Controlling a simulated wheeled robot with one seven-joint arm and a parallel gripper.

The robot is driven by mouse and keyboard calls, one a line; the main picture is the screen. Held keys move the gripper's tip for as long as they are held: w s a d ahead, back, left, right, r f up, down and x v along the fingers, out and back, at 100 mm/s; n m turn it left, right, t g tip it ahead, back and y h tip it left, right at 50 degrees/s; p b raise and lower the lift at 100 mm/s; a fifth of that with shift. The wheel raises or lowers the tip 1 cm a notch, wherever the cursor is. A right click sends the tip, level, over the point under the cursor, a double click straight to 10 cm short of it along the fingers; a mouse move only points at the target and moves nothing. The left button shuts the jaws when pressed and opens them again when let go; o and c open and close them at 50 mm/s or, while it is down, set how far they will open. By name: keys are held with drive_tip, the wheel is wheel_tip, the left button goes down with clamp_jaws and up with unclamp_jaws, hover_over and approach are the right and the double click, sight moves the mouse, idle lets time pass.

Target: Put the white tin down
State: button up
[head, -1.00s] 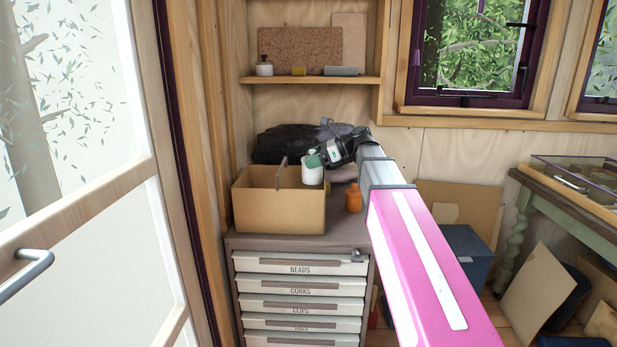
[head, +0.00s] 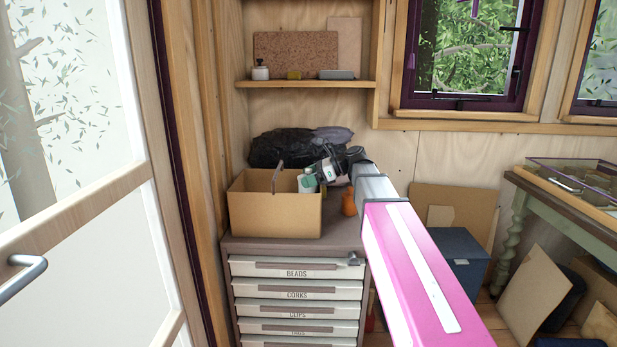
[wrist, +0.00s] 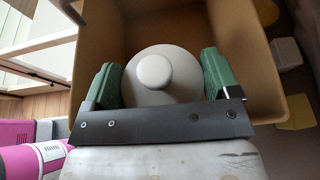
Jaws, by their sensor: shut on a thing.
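The white tin (wrist: 152,77) has a round lid with a knob, seen from above in the wrist view. My gripper (wrist: 158,84) is shut on it, with one green finger pad on each side. In the wrist view the box's walls (wrist: 245,50) surround the tin and fingers. I cannot tell whether the tin touches the box floor.
The box stands on a drawer cabinet (head: 296,265). An orange bottle (head: 349,203) stands right of the box, partly behind my arm. A dark bag (head: 290,148) lies behind. A shelf (head: 310,83) above holds small items.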

drive_tip(key=shift+f, duration=0.35)
drive_tip(key=o, duration=0.9)
drive_tip(key=shift+c, duration=0.2)
drive_tip(key=shift+r, duration=0.1)
drive_tip(key=shift+r, duration=0.2)
drive_tip(key=v, duration=1.2)
drive_tip(key=shift+r, duration=0.4)
